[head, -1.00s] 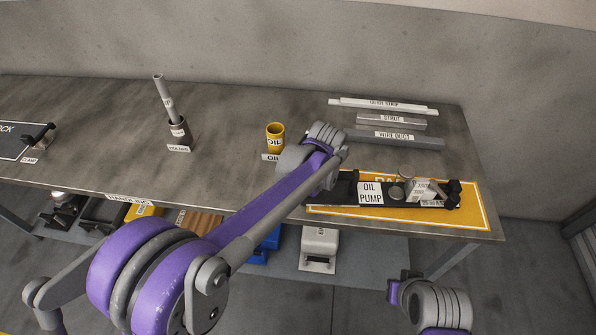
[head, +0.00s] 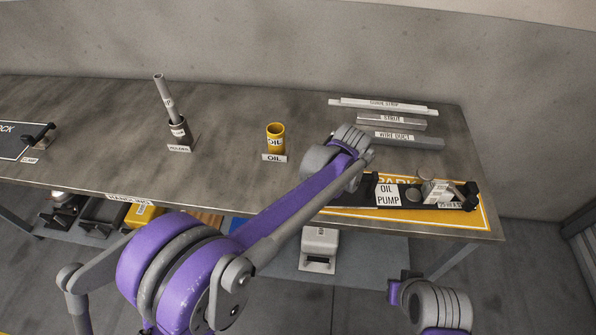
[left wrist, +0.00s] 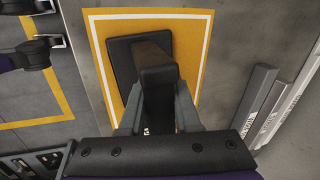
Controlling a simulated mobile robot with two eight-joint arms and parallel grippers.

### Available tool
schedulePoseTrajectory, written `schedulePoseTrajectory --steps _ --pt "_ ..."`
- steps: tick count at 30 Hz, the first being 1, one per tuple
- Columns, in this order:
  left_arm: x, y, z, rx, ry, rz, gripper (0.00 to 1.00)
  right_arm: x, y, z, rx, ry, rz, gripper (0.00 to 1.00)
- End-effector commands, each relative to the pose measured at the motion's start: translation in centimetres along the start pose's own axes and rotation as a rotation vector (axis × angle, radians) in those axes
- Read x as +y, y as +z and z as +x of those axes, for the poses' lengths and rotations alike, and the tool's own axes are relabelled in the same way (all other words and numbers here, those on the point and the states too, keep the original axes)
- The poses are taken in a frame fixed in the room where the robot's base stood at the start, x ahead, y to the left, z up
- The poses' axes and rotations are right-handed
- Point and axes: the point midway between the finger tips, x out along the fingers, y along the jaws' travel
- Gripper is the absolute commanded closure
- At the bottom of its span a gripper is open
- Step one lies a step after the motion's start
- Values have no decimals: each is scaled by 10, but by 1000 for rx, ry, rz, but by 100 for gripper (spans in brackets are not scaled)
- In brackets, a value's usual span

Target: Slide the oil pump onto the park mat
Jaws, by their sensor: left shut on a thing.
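The oil pump (head: 413,195) is a long dark unit with a white label and grey parts on top. It lies on the yellow park mat (head: 440,220) at the right end of the bench. My left arm reaches over to its left end; the fingers are hidden behind the arm in the head view. In the left wrist view, my left gripper (left wrist: 153,112) is shut on a dark upright block of the pump, with the mat (left wrist: 105,75) around it. My right arm's end shows at the lower right of the head view; its fingers cannot be made out.
Behind the mat lie a guide strip (head: 385,106), a strut (head: 390,122) and a wire duct (head: 402,139). A yellow oil can (head: 275,136) and a dark holder (head: 179,130) with a grey rod stand to the left. The bench's front and right edges are close to the mat.

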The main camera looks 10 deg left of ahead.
Motion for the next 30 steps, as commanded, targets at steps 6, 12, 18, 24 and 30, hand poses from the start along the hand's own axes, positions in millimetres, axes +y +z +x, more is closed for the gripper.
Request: schedulePoseTrajectory --steps 6,12,18,24,30 --pt "2 -2 2 4 3 1 34 0 0 0 0 0 0 100" --pt "1 -1 1 2 2 1 34 0 0 0 0 0 0 100" --pt "1 -1 -8 2 2 1 34 0 0 0 0 0 0 100" --pt "1 -1 -44 3 2 3 34 0 0 0 0 0 0 100" --pt "2 -1 -86 3 2 1 34 0 0 0 0 0 0 100"
